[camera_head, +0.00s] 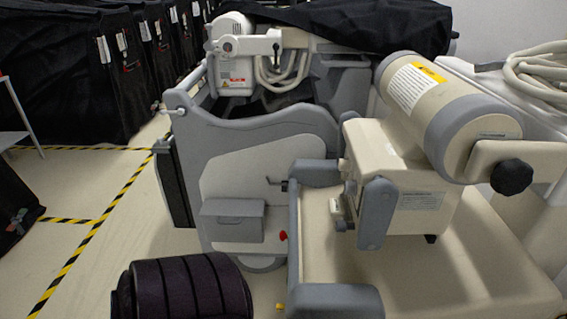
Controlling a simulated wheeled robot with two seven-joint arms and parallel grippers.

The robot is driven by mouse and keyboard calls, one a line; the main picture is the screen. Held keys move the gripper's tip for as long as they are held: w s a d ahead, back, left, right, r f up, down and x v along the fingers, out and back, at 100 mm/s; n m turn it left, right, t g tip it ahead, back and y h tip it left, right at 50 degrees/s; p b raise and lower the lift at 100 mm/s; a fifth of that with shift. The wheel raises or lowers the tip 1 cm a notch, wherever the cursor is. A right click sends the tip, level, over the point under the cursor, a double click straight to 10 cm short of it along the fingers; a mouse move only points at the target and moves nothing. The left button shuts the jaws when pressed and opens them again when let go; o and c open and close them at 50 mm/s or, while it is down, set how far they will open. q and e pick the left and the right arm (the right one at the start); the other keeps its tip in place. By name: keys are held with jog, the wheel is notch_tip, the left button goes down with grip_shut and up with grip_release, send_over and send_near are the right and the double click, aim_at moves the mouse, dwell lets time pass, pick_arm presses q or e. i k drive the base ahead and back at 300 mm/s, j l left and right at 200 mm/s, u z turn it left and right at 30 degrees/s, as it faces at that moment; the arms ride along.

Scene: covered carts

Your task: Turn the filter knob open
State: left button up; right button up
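A black lobed knob (511,177) shows at the right, on the beige bracket at the end of a beige and grey cylinder (440,110). I cannot tell for certain that it is the filter knob, nor whether it is open or closed. The cylinder is tilted and sits on a beige box-shaped housing (385,165) with a grey lever-like plate (375,213) on its front. A small red knob (283,236) shows low on the machine's grey and white body. Neither of my grippers is in view, and nothing visible touches the black knob.
A grey and white machine body (250,165) fills the middle, partly under a black cover (370,22). Coiled beige cables (540,70) lie at the upper right. A dark ribbed cylinder (185,287) is at the bottom left. Black covered carts (65,75) stand behind clear, tape-marked floor.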

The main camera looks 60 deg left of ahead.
aim_at(341, 226)
jog(key=u, duration=1.55)
